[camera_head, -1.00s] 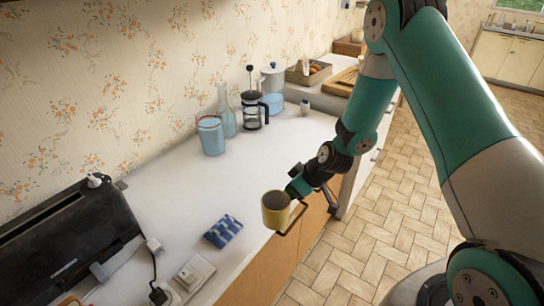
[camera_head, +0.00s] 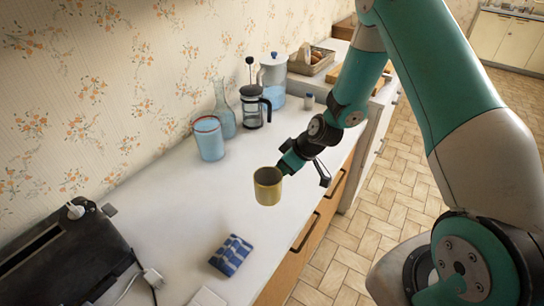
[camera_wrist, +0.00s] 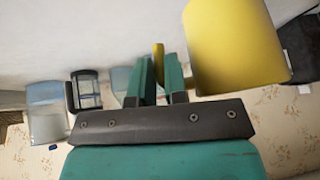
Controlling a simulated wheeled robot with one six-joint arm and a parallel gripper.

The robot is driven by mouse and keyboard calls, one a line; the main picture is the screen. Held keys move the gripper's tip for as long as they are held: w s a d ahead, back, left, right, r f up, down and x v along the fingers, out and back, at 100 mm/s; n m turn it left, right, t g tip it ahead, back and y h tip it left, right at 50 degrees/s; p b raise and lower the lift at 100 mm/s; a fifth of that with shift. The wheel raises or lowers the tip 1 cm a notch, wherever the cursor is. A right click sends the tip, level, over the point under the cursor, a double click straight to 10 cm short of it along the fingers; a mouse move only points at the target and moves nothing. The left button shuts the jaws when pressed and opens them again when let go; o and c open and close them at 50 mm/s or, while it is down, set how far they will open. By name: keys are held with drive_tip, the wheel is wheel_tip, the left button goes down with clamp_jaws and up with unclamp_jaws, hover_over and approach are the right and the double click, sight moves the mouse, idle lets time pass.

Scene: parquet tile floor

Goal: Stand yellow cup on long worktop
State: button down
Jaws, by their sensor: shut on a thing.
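The yellow cup (camera_head: 267,187) is upright over the long white worktop (camera_head: 180,205), near its front edge. I cannot tell whether its base touches the surface. My gripper (camera_head: 285,168) comes from behind and right of the cup. In the wrist view my gripper's green fingers (camera_wrist: 160,82) are shut on the cup's handle (camera_wrist: 158,62), and the cup's yellow side (camera_wrist: 235,45) fills the upper right.
A French press (camera_head: 254,105), a glass bottle (camera_head: 223,110), a blue canister (camera_head: 208,138) and a blue-lidded jug (camera_head: 272,80) stand along the wall. A blue checked cloth (camera_head: 231,254) lies in front. A black toaster (camera_head: 65,260) is at left. The worktop middle is clear.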

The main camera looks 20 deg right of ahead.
drive_tip(key=shift+w+a+f+b, duration=0.1)
drive_tip(key=shift+w+f+b, duration=0.1)
drive_tip(key=shift+f+b, duration=1.05)
drive_tip(key=shift+w+a+f+b, duration=0.15)
drive_tip(key=shift+f+b, duration=0.5)
drive_tip(key=shift+f, duration=1.1)
drive_tip(key=shift+d+f+b, duration=0.15)
drive_tip(key=shift+f+b, duration=0.25)
drive_tip(key=shift+f, duration=0.05)
drive_tip(key=c, duration=1.1)
unclamp_jaws()
drive_tip(key=shift+r+p, duration=0.95)
drive_tip(key=shift+r, duration=0.55)
